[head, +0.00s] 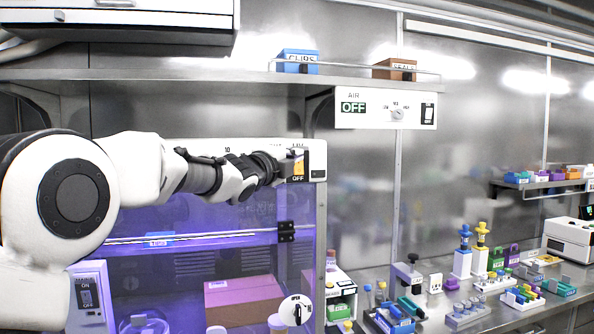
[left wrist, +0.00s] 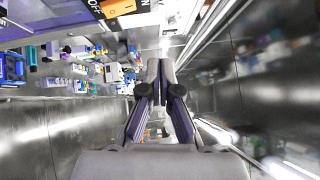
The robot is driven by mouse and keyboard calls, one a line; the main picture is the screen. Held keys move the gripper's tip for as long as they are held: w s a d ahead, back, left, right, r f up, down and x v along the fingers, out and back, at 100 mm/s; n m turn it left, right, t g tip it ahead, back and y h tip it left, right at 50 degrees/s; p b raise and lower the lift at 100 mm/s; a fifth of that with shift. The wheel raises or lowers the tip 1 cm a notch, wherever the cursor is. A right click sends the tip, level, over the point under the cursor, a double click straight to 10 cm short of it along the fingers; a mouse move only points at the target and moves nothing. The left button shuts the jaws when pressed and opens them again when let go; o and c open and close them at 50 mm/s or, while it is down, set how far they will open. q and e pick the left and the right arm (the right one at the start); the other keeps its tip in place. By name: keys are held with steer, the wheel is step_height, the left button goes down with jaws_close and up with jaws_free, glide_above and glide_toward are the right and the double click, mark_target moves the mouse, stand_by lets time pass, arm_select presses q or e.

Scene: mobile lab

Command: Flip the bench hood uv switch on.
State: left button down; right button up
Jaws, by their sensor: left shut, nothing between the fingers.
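The bench hood (head: 225,145) stands at the left with a white top panel, and its inside glows violet. A switch with an orange rocker (head: 316,158) and a dark plate marked OFF is at the right end of that panel. My left gripper (head: 287,167) is shut and empty, right at this switch and covering its left part. I cannot tell whether it touches. The lettering above the switch is partly hidden. In the left wrist view, my shut fingers (left wrist: 160,66) point away, and an orange switch (left wrist: 118,7) shows at the top edge. My right gripper is not in view.
An AIR panel (head: 376,121) with an OFF label, knob and dark switch hangs above right. A shelf (head: 180,74) with a blue box (head: 297,61) and brown box (head: 394,69) runs above the hood. Racks and bottles crowd the bench at right.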

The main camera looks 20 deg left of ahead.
arm_select(q)
steer(key=shift+a+r+b+v, duration=0.35)
steer(key=shift+b+v, duration=0.55)
steer(key=shift+v, duration=1.9)
steer(key=w+f+n+g, duration=0.15)
steer(key=w+f, duration=0.25)
steer(key=f, duration=0.9)
steer(key=w+f+m+g, duration=0.1)
steer(key=w+f+g, duration=0.2)
steer(key=f, duration=1)
steer(key=s+d+f+n+g+y, duration=0.1)
steer(key=s+f+n+g, duration=0.2)
steer(key=f, duration=1.1)
steer(key=s+d+f+g, duration=0.15)
steer(key=s+f, duration=0.35)
steer(key=f, duration=1)
steer(key=s+f+n+g+y, duration=0.1)
steer(key=s+f+n+g, duration=0.5)
steer(key=s+f, duration=1.55)
steer(key=s+a+n+g+y, duration=0.2)
steer(key=s+n+g, duration=0.2)
steer(key=s+n, duration=0.8)
steer(key=s, duration=1)
steer(key=shift+a+f+n, duration=0.25)
steer(key=shift+f+n, duration=0.1)
steer(key=shift+f, duration=0.05)
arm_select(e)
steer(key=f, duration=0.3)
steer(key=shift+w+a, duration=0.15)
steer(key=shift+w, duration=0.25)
